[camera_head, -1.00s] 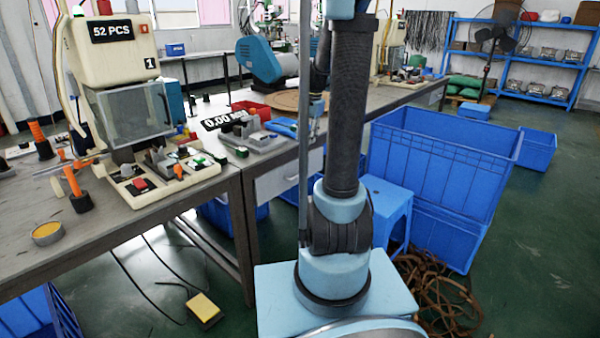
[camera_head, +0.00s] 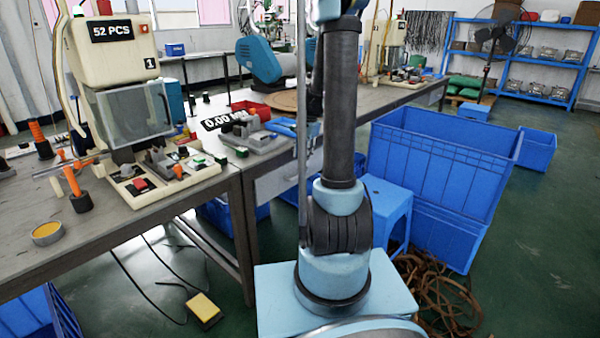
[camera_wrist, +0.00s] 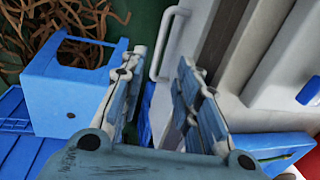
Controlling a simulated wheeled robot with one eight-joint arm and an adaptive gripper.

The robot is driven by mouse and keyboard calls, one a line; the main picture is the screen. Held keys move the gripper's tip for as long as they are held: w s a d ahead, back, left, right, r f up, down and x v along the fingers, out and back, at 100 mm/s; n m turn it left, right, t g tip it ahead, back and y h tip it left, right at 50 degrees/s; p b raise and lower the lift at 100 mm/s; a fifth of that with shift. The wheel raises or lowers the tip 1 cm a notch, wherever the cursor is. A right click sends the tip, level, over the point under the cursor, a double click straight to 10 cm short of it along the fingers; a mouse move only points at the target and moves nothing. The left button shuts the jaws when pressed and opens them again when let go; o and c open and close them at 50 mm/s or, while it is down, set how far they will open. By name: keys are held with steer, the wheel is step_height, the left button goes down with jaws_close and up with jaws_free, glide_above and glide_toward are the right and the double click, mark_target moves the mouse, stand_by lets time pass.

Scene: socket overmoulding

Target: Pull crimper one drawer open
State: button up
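A pale drawer front (camera_wrist: 195,35) fills the upper middle of the wrist view, with a white bar handle (camera_wrist: 158,62) on it. My gripper (camera_wrist: 162,60) is open, with one finger on each side of the handle's near end in the picture. I cannot tell whether either finger touches it, and nothing is seen held. In the head view a pale drawer front (camera_head: 268,186) shows under the second table, partly hidden by my arm, and looks shut. The machine marked 1 (camera_head: 108,45) stands on the left table. My gripper is hidden behind my arm in the head view.
A blue stool (camera_head: 388,200) stands close to the right of my arm; it also shows in the wrist view (camera_wrist: 70,90). Stacked blue crates (camera_head: 440,170) and a brown tangle (camera_head: 440,290) lie further right. A yellow pedal (camera_head: 203,308) is on the floor.

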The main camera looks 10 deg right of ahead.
mark_target(300, 174)
steer(key=shift+w+a+f, duration=0.2)
steer(key=shift+f, duration=1.3)
steer(key=shift+w+a+f, duration=0.15)
steer(key=shift+w+f, duration=0.05)
steer(key=shift+f, duration=1.25)
steer(key=shift+w+a+f, duration=0.2)
steer(key=shift+f, duration=1.3)
jaws_close()
